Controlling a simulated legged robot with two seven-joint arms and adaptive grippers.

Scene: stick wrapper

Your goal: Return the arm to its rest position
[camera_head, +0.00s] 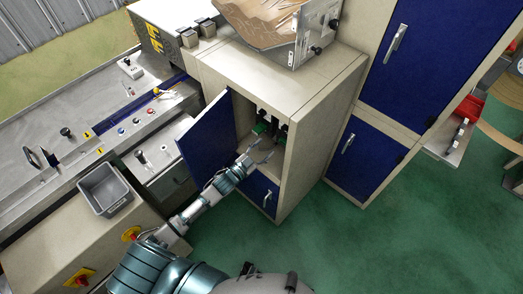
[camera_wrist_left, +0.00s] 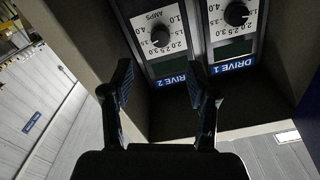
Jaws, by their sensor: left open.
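My left arm (camera_head: 205,200) reaches from the bottom of the head view up to an open cabinet. My left gripper (camera_head: 262,152) is at the cabinet's opening, beside the open blue door (camera_head: 207,138). In the left wrist view the two fingers (camera_wrist_left: 160,80) stand apart with nothing between them. They point at two drive dials inside the cabinet, DRIVE 2 (camera_wrist_left: 159,36) and DRIVE 1 (camera_wrist_left: 236,14). I cannot tell whether a fingertip touches the panel. My right gripper is out of view.
The cabinet's beige side (camera_head: 315,140) stands close to my left gripper. A lower blue door (camera_head: 262,195) is closed beneath it. A grey bin (camera_head: 104,190) sits on the machine at the left. Green floor (camera_head: 380,245) is clear at the lower right.

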